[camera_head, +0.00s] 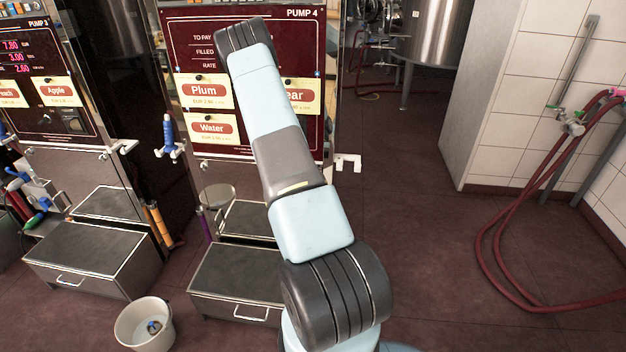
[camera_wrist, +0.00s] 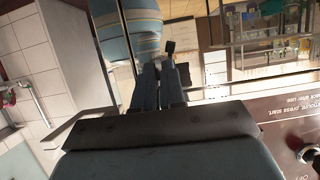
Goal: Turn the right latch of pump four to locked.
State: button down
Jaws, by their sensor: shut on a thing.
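Pump four (camera_head: 265,15) stands in the middle of the head view, with a dark red front panel and Plum, Water and partly hidden Pear cards. My arm crosses in front of it, and my gripper is out of sight there. In the wrist view my gripper (camera_wrist: 160,82) is shut, its two grey fingers close together at the right edge of the pump's panel (camera_wrist: 285,105). A small dark latch (camera_wrist: 170,47) shows at the fingertips, and the fingers are closed on it. Its exact turn angle is hard to tell.
Pump three (camera_head: 40,60) stands at the left. Steel steps (camera_head: 235,280) and a white bucket (camera_head: 145,325) are on the floor before the pumps. A red hose (camera_head: 490,250) hangs by the tiled wall at the right. The floor between is clear.

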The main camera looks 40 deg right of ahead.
jog(key=shift+w+a+f, duration=0.1)
jog(key=shift+a, duration=0.1)
jog(key=c, duration=1.2)
grip_release()
jog(key=shift+d, duration=0.15)
